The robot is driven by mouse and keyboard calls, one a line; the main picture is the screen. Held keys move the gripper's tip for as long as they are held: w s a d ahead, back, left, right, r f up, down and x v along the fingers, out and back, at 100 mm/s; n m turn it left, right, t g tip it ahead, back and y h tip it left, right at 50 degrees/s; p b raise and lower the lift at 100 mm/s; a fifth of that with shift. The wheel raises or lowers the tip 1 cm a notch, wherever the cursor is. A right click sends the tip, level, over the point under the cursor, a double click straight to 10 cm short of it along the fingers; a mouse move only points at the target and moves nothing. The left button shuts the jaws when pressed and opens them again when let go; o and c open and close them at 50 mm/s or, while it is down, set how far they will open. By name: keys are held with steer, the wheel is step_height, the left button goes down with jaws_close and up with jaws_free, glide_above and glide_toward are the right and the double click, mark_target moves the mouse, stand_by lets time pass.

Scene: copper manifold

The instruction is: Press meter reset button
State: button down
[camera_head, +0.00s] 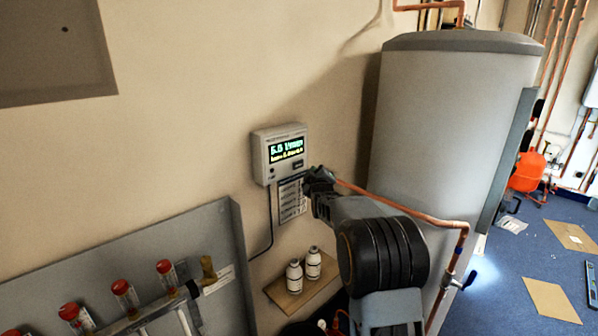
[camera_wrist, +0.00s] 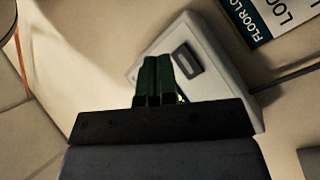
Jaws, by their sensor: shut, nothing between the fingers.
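The meter (camera_head: 262,160) is a pale grey box on the wall, with a lit display reading about 5.5 on its top line. Its dark button (camera_head: 298,164) sits at the lower right of its face. In the wrist view the meter (camera_wrist: 222,80) is tilted and the dark rectangular button (camera_wrist: 187,59) is just right of the fingertips. My gripper (camera_head: 313,172) is shut and empty, close to the meter's lower right corner. In the wrist view my gripper (camera_wrist: 157,62) covers part of the meter's face, including most of the display. I cannot tell whether the fingertips touch the face.
A grey cylinder tank (camera_head: 440,120) stands right of the meter, with a copper pipe (camera_head: 430,217) in front. A label sheet (camera_head: 291,203) hangs below the meter. Two white bottles (camera_head: 313,263) stand on a small shelf (camera_head: 290,302). A grey panel with red-capped valves (camera_head: 215,240) is at lower left.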

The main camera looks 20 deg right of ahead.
steer(key=shift+s+d+b, duration=0.35)
steer(key=shift+s+b, duration=0.05)
steer(key=shift+s, duration=0.45)
stand_by(0.3)
steer(key=s+a+f+m+g+y, duration=0.1)
steer(key=s+a+f+m+g, duration=0.15)
steer(key=s+f+g, duration=0.35)
steer(key=s+a+f+m+g+y, duration=0.1)
steer(key=s+f+m+g, duration=0.25)
steer(key=f, duration=0.45)
steer(key=s+a+g+y+p, duration=0.1)
steer(key=s+a, duration=0.5)
steer(key=s, duration=0.8)
steer(key=s+a+r+m+g+y, duration=0.1)
steer(key=s+a+g, duration=0.3)
steer(key=s, duration=1)
steer(key=shift+s+a+r+m+p, duration=0.3)
steer(key=shift+a+p, duration=0.05)
steer(key=shift+a, duration=0.6)
